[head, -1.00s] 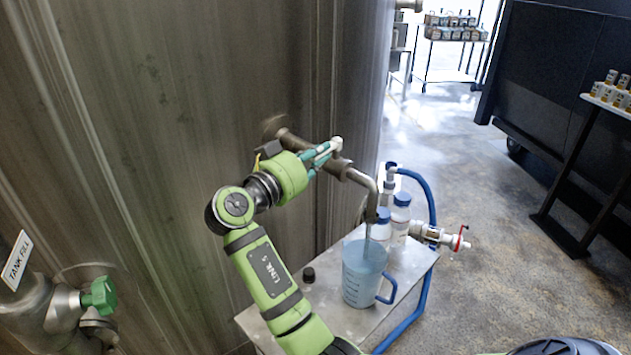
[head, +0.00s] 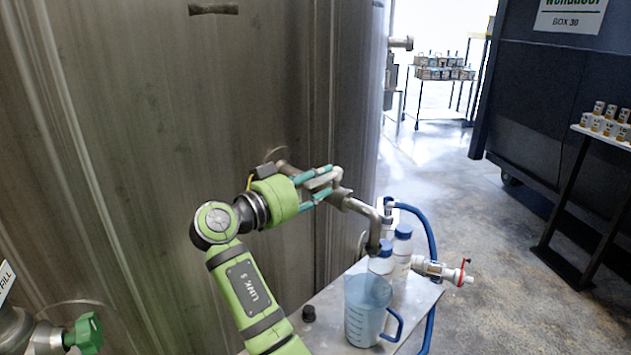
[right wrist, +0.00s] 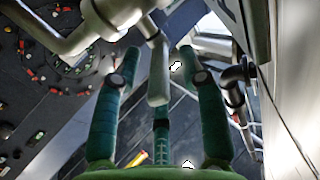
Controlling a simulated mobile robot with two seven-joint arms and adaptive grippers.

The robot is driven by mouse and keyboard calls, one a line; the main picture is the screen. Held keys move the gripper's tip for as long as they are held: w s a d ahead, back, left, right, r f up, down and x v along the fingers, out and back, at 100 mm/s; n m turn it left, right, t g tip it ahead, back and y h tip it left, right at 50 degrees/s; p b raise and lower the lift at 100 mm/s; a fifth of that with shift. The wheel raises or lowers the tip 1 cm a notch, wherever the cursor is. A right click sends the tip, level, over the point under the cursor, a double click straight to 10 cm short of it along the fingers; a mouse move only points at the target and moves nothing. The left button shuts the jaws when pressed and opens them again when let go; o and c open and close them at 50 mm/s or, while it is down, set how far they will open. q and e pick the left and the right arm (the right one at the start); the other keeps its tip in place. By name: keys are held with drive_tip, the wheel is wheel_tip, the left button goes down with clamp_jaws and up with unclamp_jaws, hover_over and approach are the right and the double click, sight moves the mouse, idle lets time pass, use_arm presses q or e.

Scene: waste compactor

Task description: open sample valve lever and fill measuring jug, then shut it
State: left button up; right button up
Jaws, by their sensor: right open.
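The sample valve's bent metal spout (head: 372,240) comes off the tank wall and ends above the measuring jug. The measuring jug (head: 362,328) is translucent blue with a blue handle, upright on the small metal table, and looks to hold bluish liquid. I make out no stream under the spout. My right gripper (head: 326,184) is at the valve, its teal fingers spread around the pale lever (head: 321,181). In the right wrist view the lever (right wrist: 158,75) stands between the open fingers; I cannot tell whether any touches it. My left gripper is not in view.
White bottles with blue caps (head: 400,255) stand behind the jug, near a blue hose (head: 430,235) and a white fitting with a red ring (head: 445,271). A small black cap (head: 309,313) lies left of the jug. A green-handled valve (head: 84,333) is at lower left.

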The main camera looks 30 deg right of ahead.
drive_tip(key=shift+s+a, duration=0.2)
drive_tip(key=shift+a, duration=1.05)
drive_tip(key=shift+s+a, duration=0.25)
drive_tip(key=shift+a, duration=0.95)
drive_tip(key=shift+s+a, duration=0.2)
drive_tip(key=shift+a, duration=1.05)
